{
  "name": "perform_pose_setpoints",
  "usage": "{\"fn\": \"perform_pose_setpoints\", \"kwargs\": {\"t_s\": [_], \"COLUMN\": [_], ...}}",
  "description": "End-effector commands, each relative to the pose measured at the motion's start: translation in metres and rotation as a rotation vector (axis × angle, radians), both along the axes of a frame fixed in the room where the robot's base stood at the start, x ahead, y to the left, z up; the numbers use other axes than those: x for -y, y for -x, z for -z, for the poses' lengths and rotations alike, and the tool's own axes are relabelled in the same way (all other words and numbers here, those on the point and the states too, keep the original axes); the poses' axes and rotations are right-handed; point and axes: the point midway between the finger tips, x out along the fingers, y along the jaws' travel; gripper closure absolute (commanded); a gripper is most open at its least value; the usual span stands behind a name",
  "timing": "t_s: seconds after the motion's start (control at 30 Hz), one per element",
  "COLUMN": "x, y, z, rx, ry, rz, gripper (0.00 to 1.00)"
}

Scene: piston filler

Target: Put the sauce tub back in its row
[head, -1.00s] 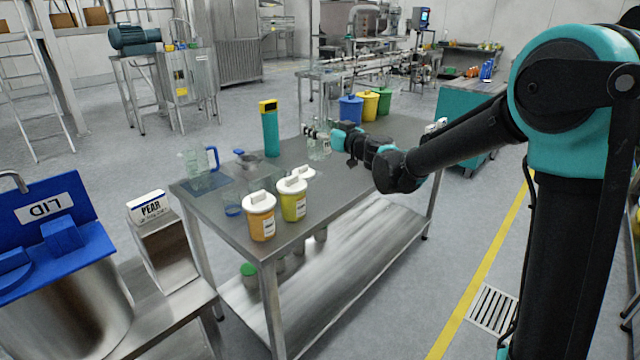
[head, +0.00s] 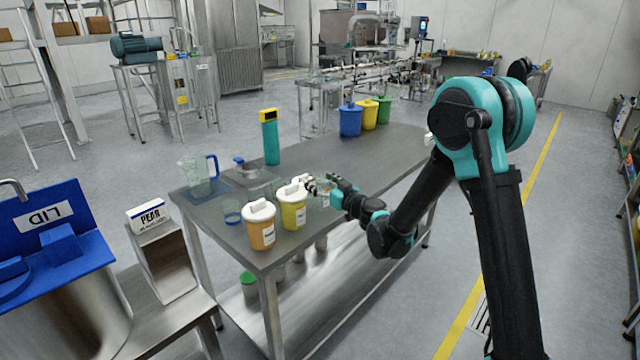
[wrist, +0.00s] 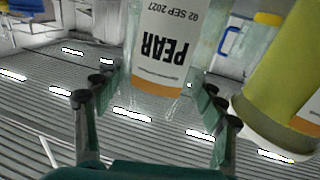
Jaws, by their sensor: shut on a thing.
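My gripper (wrist: 158,92) is shut on a clear tub (wrist: 165,68) with a white label reading PEAR and 02 SEP 2027, upside down in the wrist view. In the head view my gripper (head: 328,187) is at the near right edge of the table, with the clear tub (head: 323,201) partly hidden. I cannot tell whether it touches the table. Just left of it stand a yellow tub (head: 293,212) and an orange tub (head: 262,233), both upright with white lids. Another white lid shows behind the yellow one. The yellow tub (wrist: 268,75) is close on the right in the wrist view.
The steel table (head: 340,155) is clear towards its far right, before blue (head: 350,121), yellow and green bins. A teal bottle (head: 270,140) and a clear jug (head: 196,176) stand further back.

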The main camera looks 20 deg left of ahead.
Motion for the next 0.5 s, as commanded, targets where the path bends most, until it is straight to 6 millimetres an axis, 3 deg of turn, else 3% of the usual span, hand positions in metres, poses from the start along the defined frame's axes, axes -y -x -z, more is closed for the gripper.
{"fn": "perform_pose_setpoints", "kwargs": {"t_s": [0.4, 0.43, 0.5], "x": [0.0001, 0.0001, 0.0000], "y": [0.0001, 0.0002, 0.0001], "z": [0.0079, 0.0074, 0.0073], "rx": [0.000, 0.000, 0.000], "ry": [0.000, 0.000, 0.000], "rz": [0.000, 0.000, 0.000], "gripper": [0.81, 0.26, 0.17]}}
